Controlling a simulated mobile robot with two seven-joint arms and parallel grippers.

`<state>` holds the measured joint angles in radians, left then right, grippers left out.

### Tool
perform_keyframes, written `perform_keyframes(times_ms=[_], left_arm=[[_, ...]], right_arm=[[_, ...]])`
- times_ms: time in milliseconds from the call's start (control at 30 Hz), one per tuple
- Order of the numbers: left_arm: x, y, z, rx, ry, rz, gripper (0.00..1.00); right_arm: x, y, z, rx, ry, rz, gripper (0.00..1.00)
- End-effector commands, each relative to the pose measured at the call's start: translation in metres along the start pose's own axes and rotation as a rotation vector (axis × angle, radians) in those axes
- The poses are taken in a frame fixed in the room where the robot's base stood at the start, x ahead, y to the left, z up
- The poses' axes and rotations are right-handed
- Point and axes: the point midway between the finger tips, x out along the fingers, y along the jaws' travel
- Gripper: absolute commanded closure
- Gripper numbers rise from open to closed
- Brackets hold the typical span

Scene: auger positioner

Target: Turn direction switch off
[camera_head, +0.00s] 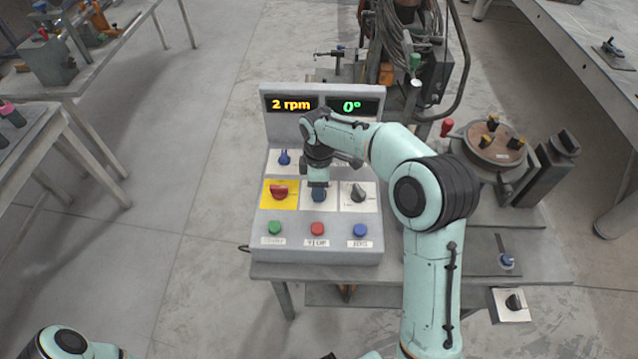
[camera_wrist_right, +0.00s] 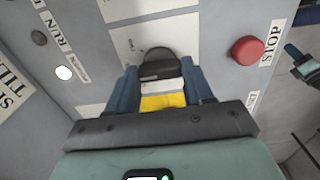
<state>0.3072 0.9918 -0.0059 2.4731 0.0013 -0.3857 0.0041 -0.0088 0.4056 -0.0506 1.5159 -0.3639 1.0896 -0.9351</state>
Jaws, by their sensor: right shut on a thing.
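A grey control box (camera_head: 262,215) stands on the table, with a lit display reading "2 rpm" and "0°". My right gripper (camera_head: 319,196) points down at the middle plate of its switch row. In the right wrist view, its blue fingers (camera_wrist_right: 162,88) are shut on a black knob, the direction switch (camera_wrist_right: 158,60), one finger on each side. The fingers and arm hide this switch in the head view, and its label cannot be read. Of my left arm only a link shows at the bottom left; its gripper is out of view.
A red knob (camera_head: 279,192) on a yellow plate is left of my gripper, and a black knob (camera_head: 358,192) is right. Green (camera_head: 275,228), red (camera_head: 317,229) and blue (camera_head: 360,230) buttons lie in front. A machine occupies the right.

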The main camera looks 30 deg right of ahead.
Motion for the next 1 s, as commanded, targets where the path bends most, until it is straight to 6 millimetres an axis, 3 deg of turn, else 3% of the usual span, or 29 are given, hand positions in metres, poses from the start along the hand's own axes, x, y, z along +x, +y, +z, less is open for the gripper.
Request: perform_keyframes(times_ms=[367, 400, 467, 800, 1000], left_arm=[[0.000, 0.000, 0.000, 0.000, 0.000, 0.000, 1.00], [0.000, 0.000, 0.000, 0.000, 0.000, 0.000, 1.00], [0.000, 0.000, 0.000, 0.000, 0.000, 0.000, 1.00], [-0.001, 0.000, 0.000, 0.000, 0.000, 0.000, 1.00], [-0.005, 0.003, -0.002, 0.001, 0.004, 0.001, 1.00]], right_arm=[[0.000, 0.000, 0.000, 0.003, 0.001, 0.001, 0.79], [0.000, 0.000, 0.000, 0.003, 0.001, 0.001, 0.39], [0.000, 0.000, 0.000, 0.003, 0.001, 0.001, 0.23], [-0.003, 0.000, 0.000, 0.002, 0.001, 0.002, 0.23], [-0.033, 0.001, -0.001, 0.002, 0.004, 0.005, 0.23]])
